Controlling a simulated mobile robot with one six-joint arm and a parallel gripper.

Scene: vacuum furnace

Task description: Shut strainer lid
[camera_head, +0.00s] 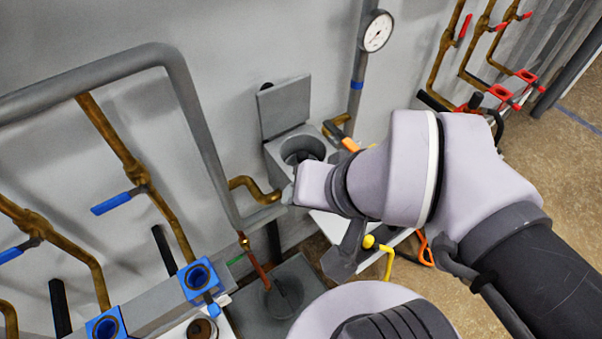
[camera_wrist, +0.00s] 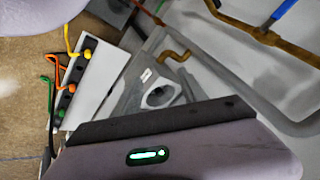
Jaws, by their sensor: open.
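The strainer is a grey box (camera_head: 291,153) on the wall pipework with a round dark opening in its top. Its flat square grey lid (camera_head: 285,108) stands up, tilted open at the back of the box. The box's round opening also shows in the wrist view (camera_wrist: 158,96), just beyond the dark edge of my gripper's body. The lid cannot be made out in the wrist view. My gripper (camera_head: 345,255) is open, low in front of the box in the head view, partly hidden by my arm. I see nothing held in it.
A pressure gauge (camera_head: 376,31) stands on a pipe behind and right of the box. Brass pipes with blue-handled valves (camera_head: 118,201) run along the left. Red-handled valves (camera_head: 465,27) are far right.

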